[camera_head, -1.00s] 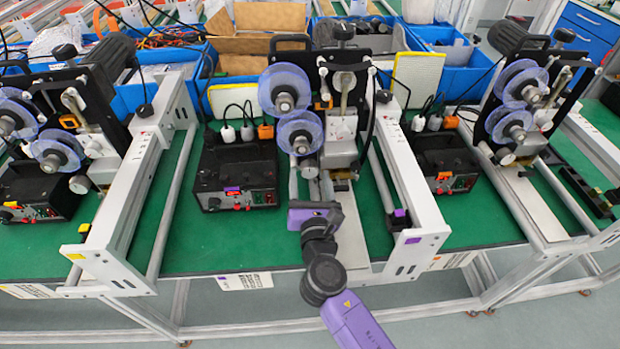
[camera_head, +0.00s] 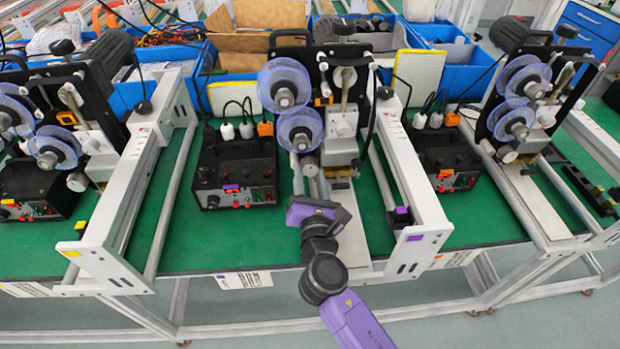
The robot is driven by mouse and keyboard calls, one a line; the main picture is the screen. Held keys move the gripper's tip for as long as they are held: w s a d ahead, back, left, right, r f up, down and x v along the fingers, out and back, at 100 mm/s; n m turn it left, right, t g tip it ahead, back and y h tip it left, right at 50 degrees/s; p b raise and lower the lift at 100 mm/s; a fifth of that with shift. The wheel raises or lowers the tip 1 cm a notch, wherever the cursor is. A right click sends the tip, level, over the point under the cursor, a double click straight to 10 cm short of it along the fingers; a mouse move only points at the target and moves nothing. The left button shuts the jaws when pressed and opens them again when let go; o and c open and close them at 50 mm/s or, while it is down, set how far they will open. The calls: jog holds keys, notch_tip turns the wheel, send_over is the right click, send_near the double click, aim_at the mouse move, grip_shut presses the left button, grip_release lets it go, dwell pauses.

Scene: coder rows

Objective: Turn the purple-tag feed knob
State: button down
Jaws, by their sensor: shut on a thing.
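My gripper (camera_head: 316,209) is at the end of my purple arm, in front of the lower end of the middle coder. It is shut, and its body is tilted. Its fingertips and the feed knob between them are hidden behind my wrist. Another purple tag (camera_head: 414,238) is on the white frame at the right.
White frame rails (camera_head: 420,190) flank the middle coder. Similar coders stand at the left (camera_head: 50,145) and right (camera_head: 515,120). Control boxes with yellow and orange tags stand beside them. Blue bins (camera_head: 445,70) line the back. Green bench top (camera_head: 235,235) is clear left of my gripper.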

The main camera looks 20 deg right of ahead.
jog(key=m+b, duration=0.3)
jog(key=m, duration=0.2)
jog(key=shift+a+f, duration=0.1)
jog(key=shift+m+b, duration=1.25)
jog(key=shift+m, duration=1.25)
jog(key=shift+r, duration=0.2)
jog(key=c, duration=0.9)
grip_release()
jog(key=shift+b+v, duration=0.5)
jog(key=shift+v, duration=3.4)
